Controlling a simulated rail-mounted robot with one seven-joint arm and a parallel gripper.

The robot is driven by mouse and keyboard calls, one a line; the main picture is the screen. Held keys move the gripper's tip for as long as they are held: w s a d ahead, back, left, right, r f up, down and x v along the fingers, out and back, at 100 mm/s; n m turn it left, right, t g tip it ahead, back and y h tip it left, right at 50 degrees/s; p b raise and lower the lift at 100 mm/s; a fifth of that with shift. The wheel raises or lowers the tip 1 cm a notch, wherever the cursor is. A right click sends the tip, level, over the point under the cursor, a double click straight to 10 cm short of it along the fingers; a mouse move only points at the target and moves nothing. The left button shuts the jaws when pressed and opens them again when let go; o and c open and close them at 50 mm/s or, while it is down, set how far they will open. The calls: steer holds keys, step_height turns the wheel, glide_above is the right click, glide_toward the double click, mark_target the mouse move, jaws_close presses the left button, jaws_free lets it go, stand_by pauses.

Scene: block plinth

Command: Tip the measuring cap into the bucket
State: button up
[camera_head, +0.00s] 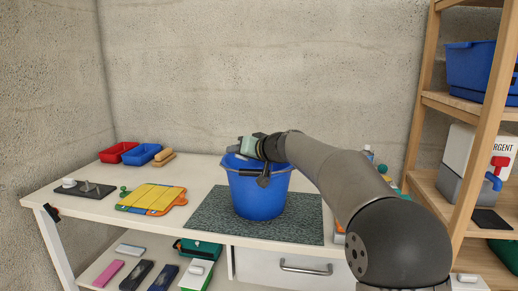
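The blue bucket (258,197) stands upright on a dark grey-green mat (307,222) at the middle of the white worktop. My gripper (245,149) is over the bucket's rim, reached in from the right. A pale green piece (248,146) shows at the gripper's end among its dark parts. I cannot tell whether this is the measuring cap held in the fingers or part of the gripper. The fingertips are too small and covered to read. The bucket's inside is mostly hidden by my gripper and the near wall.
Red (118,152) and blue (142,154) trays and tan pieces (164,158) stand at the back left. A yellow board (152,198) and a dark tray (86,189) lie on the left. A wooden shelf (420,102) with a detergent container (474,150) stands at the right.

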steer(key=shift+w+d+r+p, duration=0.15)
steer(key=shift+d+r+p, duration=0.1)
steer(key=shift+p, duration=0.2)
steer(key=shift+w+d+r+m+p, duration=0.15)
steer(key=shift+r+m+p, duration=0.35)
steer(key=shift+p, duration=0.5)
steer(key=r+p, duration=0.1)
steer(key=p, duration=0.1)
steer(key=shift+w+d+r+y+p, duration=0.1)
steer(key=shift+w+r+y+p, duration=0.1)
steer(key=shift+y+p, duration=0.15)
steer(key=shift+f+m+g, duration=0.3)
steer(key=shift+f, duration=0.15)
steer(key=shift+w+d+f+m+y+p, duration=0.15)
steer(key=shift+f+m+y+p, duration=0.15)
steer(key=shift+m+p, duration=0.55)
steer(key=shift+r+m+g+y+p, duration=0.65)
steer(key=shift+m+p, duration=0.4)
steer(key=shift+p, duration=3.7)
